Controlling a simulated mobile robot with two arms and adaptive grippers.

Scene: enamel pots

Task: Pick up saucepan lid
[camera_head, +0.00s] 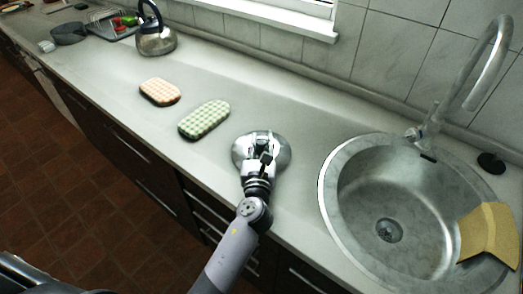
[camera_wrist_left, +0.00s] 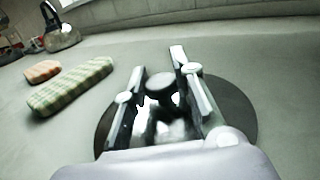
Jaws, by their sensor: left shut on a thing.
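The saucepan lid (camera_head: 280,158) is a round, shiny metal disc on the grey countertop, left of the sink. In the left wrist view the lid (camera_wrist_left: 238,112) looks dark, with a black round knob (camera_wrist_left: 160,84) at its middle. My left gripper (camera_head: 264,148) is over the lid from the front and covers much of it. In the left wrist view the fingers of my left gripper (camera_wrist_left: 158,75) stand on both sides of the knob and are shut on it. I cannot tell whether the lid is clear of the counter. My right gripper is not in view.
A green checked cloth pad (camera_head: 205,119) and an orange checked one (camera_head: 159,91) lie left of the lid. A kettle (camera_head: 157,42) stands farther back. The round sink (camera_head: 345,200) with its tap (camera_head: 480,75) is at right. Bare counter surrounds the lid.

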